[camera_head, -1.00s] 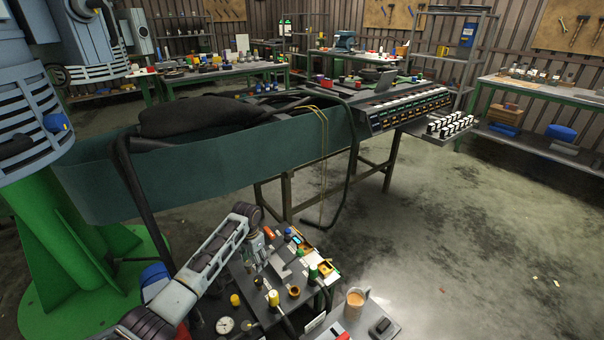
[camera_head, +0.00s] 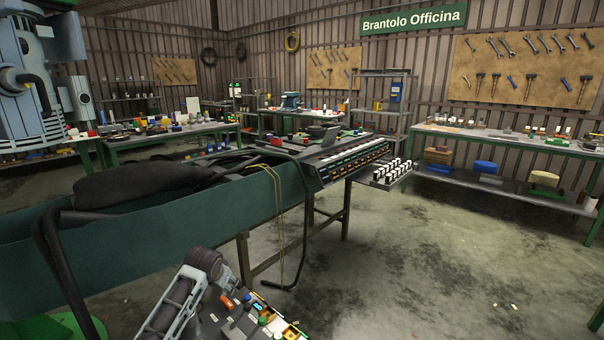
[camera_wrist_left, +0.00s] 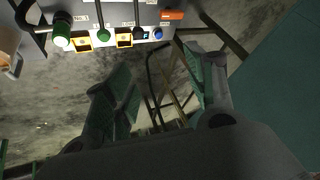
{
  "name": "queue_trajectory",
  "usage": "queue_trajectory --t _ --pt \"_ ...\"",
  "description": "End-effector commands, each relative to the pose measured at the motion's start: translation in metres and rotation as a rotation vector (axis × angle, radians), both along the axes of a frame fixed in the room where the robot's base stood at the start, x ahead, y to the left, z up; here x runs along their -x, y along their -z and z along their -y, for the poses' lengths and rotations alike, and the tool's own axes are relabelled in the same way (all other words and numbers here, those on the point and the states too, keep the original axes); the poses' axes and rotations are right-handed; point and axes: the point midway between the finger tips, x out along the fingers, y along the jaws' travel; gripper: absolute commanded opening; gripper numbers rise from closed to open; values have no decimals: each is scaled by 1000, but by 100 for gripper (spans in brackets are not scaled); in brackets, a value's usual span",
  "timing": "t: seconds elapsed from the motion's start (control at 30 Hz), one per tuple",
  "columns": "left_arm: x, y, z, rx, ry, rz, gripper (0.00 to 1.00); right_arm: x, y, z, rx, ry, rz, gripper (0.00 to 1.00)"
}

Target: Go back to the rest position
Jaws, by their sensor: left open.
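The workbench panel (camera_wrist_left: 205,14) lies beyond the fingertips at the top of that view, with a green-capped button (camera_wrist_left: 61,30) and an orange part (camera_wrist_left: 172,15). My right gripper is not in view.
A long green trough (camera_head: 150,265) with black hoses lies close beyond my left arm. A rack of small white-topped parts (camera_head: 392,173) stands at its far end. A long bench (camera_head: 500,140) stands along the right wall. The floor (camera_head: 450,260) at right is clear.

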Motion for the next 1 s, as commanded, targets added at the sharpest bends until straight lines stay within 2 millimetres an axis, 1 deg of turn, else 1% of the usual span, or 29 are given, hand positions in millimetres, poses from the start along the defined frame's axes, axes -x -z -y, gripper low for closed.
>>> queue_trajectory --t 0.03,0.17,0.23,0.37,0.5,0.67,1.0 --pt "2 -7 7 6 6 29 55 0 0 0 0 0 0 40" --pt "12 -22 21 21 11 95 55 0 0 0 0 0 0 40" --pt "20 -25 28 29 14 122 55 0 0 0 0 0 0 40" --pt "37 -25 39 45 18 149 55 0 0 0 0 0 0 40" --pt "57 -19 47 60 20 162 55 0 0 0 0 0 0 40" --pt "81 -7 54 77 19 157 55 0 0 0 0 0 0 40" --pt "137 29 63 114 5 101 55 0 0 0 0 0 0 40"
